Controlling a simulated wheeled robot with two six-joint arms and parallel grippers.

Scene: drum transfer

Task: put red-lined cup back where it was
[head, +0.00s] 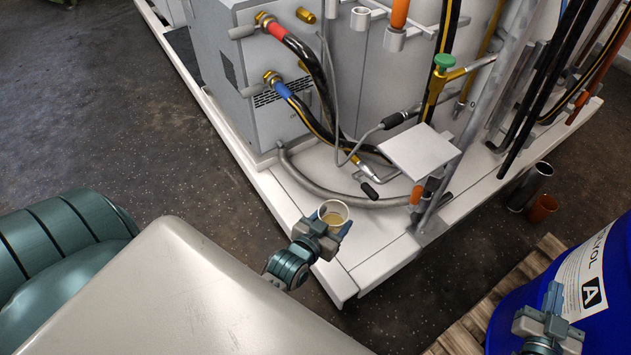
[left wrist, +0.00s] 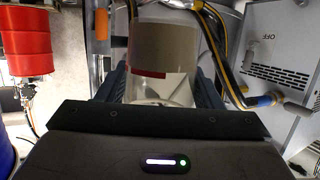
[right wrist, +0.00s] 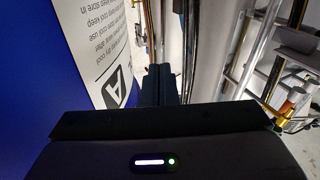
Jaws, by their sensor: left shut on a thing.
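The red-lined cup (head: 333,208) is a pale, translucent cup with tan contents, seen from above in the head view. My left gripper (head: 325,232) is shut on it and holds it over the front corner of the white machine base. In the left wrist view the cup (left wrist: 168,48) sits between the fingers, with a short red line low on its side. My right gripper (head: 550,305) is by the blue drum (head: 515,300). In the right wrist view its fingers (right wrist: 162,78) are together and empty.
A small pale shelf plate (head: 418,150) stands behind the cup, among hoses and pipes. A green-topped valve (head: 443,62) is above it. A grey cabinet (head: 225,80) with red and blue-marked hoses is at the back. The dark floor (head: 90,120) at left is clear.

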